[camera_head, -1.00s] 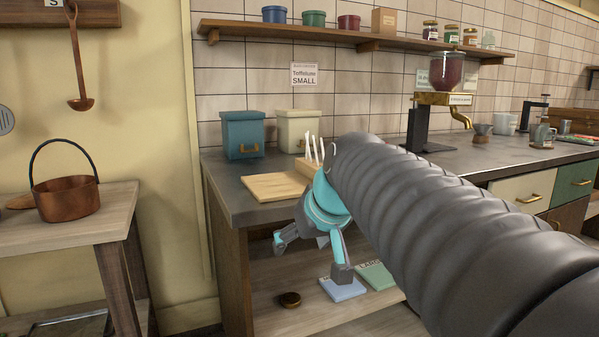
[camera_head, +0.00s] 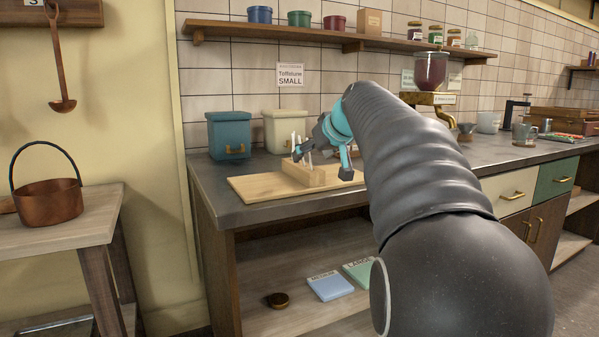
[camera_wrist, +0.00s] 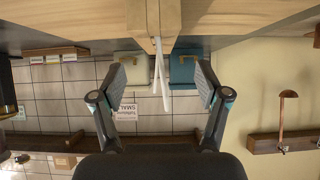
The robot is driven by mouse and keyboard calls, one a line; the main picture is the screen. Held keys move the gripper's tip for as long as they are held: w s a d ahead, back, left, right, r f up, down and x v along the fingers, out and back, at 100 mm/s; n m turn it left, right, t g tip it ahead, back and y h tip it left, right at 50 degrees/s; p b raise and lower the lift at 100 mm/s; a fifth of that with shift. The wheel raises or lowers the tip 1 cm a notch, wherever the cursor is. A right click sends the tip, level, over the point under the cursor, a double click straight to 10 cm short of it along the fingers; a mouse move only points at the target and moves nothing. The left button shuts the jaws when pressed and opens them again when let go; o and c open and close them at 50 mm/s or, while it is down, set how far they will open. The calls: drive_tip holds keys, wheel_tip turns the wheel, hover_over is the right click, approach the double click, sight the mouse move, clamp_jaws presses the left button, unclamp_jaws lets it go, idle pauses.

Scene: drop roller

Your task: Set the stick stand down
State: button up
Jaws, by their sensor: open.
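The stick stand (camera_head: 304,176) is a small pale wooden block holding several white sticks. It rests upright on a wooden board (camera_head: 258,189) on the counter. My gripper (camera_head: 324,164) is open and empty just in front of the stand in the head view, its fingers spread wide and partly covering the sticks. In the wrist view, which is upside down, the stand (camera_wrist: 153,16) is at the top. Its sticks show between the open fingers of my gripper (camera_wrist: 160,84); I see no finger contact with the block.
A teal canister (camera_head: 229,136) and a cream canister (camera_head: 285,131) stand behind the board. A grinder (camera_head: 430,75) stands farther right. Below, a shelf holds a blue book (camera_head: 330,287), a green book (camera_head: 360,271) and a dark round object (camera_head: 278,300). The board's left part is bare.

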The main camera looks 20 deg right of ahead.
sight(303, 165)
drive_tip(key=shift+p+x, duration=0.3)
drive_tip(key=shift+x, duration=3.35)
drive_tip(key=shift+d, duration=0.15)
clamp_jaws()
drive_tip(key=shift+r, duration=0.15)
wheel_tip(303, 165, up, 18)
drive_tip(key=p, duration=0.2)
